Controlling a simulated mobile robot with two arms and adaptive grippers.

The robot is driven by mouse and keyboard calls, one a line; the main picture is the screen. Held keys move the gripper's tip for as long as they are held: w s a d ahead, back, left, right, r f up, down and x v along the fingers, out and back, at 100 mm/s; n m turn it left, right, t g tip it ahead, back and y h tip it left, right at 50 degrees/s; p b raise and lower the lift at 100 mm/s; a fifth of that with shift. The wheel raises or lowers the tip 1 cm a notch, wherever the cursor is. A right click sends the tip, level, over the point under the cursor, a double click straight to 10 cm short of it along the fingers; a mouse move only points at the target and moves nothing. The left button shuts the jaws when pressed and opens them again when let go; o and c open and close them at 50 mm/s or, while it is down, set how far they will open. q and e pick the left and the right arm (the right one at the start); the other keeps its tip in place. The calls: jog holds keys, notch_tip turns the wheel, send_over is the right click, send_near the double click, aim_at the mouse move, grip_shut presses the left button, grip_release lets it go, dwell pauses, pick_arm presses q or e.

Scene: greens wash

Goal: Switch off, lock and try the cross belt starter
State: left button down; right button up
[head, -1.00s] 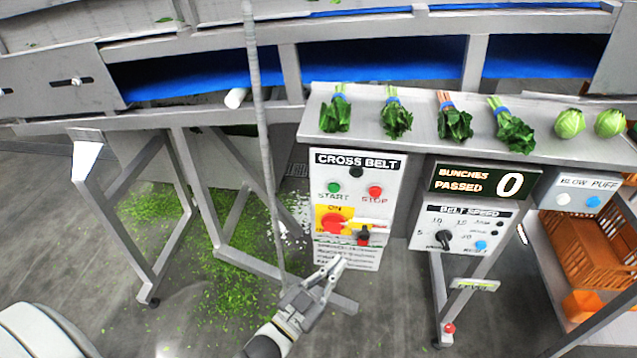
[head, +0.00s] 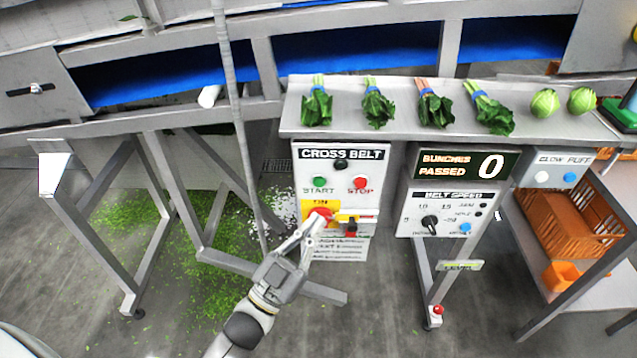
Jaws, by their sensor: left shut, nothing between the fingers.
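The cross belt starter box (head: 312,168) hangs below the steel shelf, with a green START button (head: 320,183) and a red STOP button (head: 360,183). A black round lamp or knob (head: 341,165) sits above them. Below is a yellow plate with a red rotary switch (head: 319,217), labelled ON. A small red and black item (head: 350,227), which may be the padlock, is beside it on the right. My left gripper (head: 312,228) is shut and empty, its tips at the lower edge of the red switch; I cannot tell whether they touch. My right gripper is not in view.
The shelf (head: 400,151) holds several green bunches and two round heads. A bunch counter (head: 463,166) reads 0, above the belt speed panel (head: 447,213). An orange crate (head: 567,222) stands on a rack at right. Blue belt (head: 360,58) runs behind. Cut greens litter the floor.

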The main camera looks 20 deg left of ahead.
aim_at(319, 182)
pick_arm(q)
jog(key=w+a+b, duration=0.2)
jog(key=w, duration=0.5)
jog(key=shift+w, duration=0.35)
jog(key=shift+a, duration=0.1)
dwell(1.0)
jog(key=shift+w+a, duration=0.1)
jog(key=shift+w, duration=0.3)
jog(key=shift+w+a, duration=0.15)
jog(key=shift+w, duration=0.3)
dwell(0.6)
dwell(0.3)
jog(key=shift+s+d, duration=0.25)
jog(key=shift+s, duration=0.6)
